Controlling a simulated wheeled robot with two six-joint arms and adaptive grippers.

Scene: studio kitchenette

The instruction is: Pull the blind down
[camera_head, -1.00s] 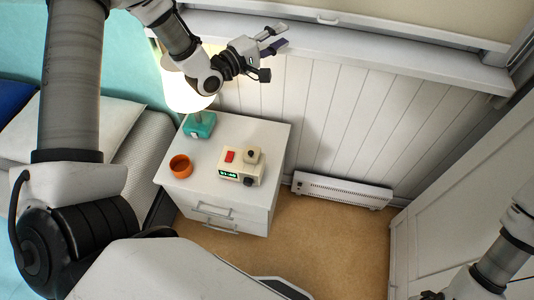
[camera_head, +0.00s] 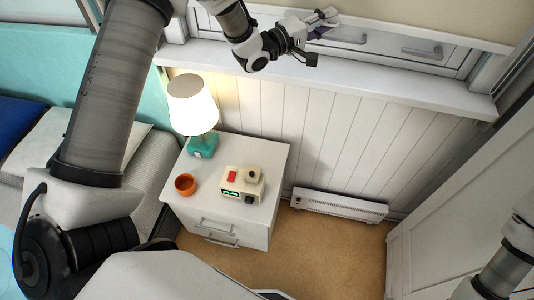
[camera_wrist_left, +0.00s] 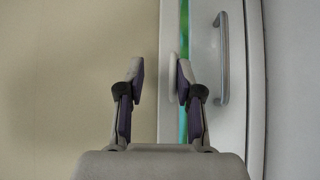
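The beige blind (camera_head: 450,12) hangs at the top right of the head view, with its lower edge above the window frame. In the left wrist view the blind (camera_wrist_left: 75,80) fills the left side and ends at a pale bottom bar (camera_wrist_left: 165,115). A small whitish tab (camera_wrist_left: 172,70) shows on that bar, between my fingertips in the picture and closer to the right one. My left gripper (camera_head: 325,23) is at the blind's lower edge; its fingers (camera_wrist_left: 160,80) are apart, and I see no grip on the tab. My right arm shows at the lower right, its gripper out of view.
The white window frame has metal handles (camera_head: 422,52) just below the blind; one (camera_wrist_left: 223,60) is close to my left fingers. A sill (camera_head: 400,82) runs beneath.

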